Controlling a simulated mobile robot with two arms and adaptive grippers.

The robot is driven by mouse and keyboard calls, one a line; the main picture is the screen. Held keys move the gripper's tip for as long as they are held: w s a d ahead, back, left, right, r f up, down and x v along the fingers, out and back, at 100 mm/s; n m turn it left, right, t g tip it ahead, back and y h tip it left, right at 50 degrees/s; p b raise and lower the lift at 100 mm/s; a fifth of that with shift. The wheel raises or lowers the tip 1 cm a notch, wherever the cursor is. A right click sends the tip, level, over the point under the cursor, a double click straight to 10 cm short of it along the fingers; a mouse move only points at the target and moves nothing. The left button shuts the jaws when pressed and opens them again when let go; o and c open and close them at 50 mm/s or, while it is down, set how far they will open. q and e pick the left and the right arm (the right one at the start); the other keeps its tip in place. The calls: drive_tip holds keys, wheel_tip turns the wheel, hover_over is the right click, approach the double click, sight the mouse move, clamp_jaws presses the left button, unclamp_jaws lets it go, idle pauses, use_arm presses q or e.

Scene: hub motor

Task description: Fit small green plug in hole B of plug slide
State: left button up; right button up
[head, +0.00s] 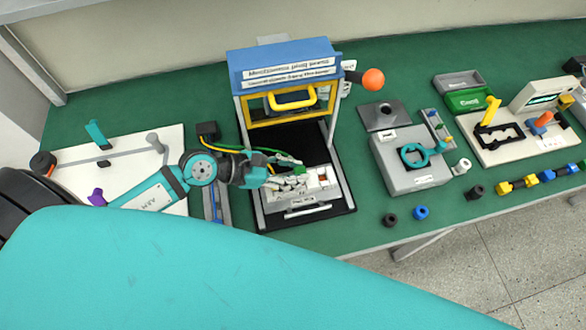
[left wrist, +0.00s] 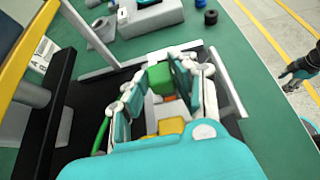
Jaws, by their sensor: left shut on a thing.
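The plug slide (head: 322,184) is a pale grey block at the front of the press fixture, with a label on its front edge. My left gripper (head: 297,174) is over the left part of the slide, shut on the small green plug (head: 300,169). In the left wrist view the green plug (left wrist: 160,78) shows between the two fingers (left wrist: 160,85). Orange and yellow parts (left wrist: 171,126) show below it between the fingers. The fingers hide much of the slide, so I cannot tell whether the plug is above hole B or in it. My right gripper (left wrist: 300,68) shows dark and small at the right edge of the left wrist view.
The press frame (head: 285,65) with its blue top and yellow guard stands behind the slide. A grey fixture (head: 410,165) with a teal ring is to the right. Black (head: 390,219) and blue (head: 421,212) rings lie on the green table near its front edge.

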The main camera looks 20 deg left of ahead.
use_arm(q)
drive_tip(key=shift+f+b, duration=0.4)
drive_tip(key=shift+f, duration=0.05)
drive_tip(key=shift+f+b, duration=0.3)
drive_tip(key=shift+f, duration=0.15)
drive_tip(key=o, duration=1.1)
drive_tip(key=shift+a, duration=0.1)
drive_tip(key=shift+v, duration=5.95)
